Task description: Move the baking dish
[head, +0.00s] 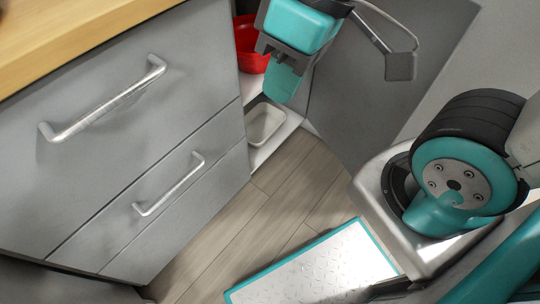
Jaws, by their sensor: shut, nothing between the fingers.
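A pale cream dish with a rounded rectangular rim, which looks like the baking dish (265,122), sits on the low white shelf inside the open cabinet, right of the drawers. Its inside looks empty. My gripper (400,66) is at the upper right of the dish, in front of the grey door panel. Its fingers are shut with nothing between them, and it is apart from the dish. My teal wrist hangs above the dish in the picture and hides part of the cabinet opening.
A red container (247,48) stands on the shelf above, partly hidden by my arm. Grey drawers (100,120) with metal handles are at left under a wooden counter (70,30). The open grey door (375,115) is at right. Wood floor (265,215) in front is clear.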

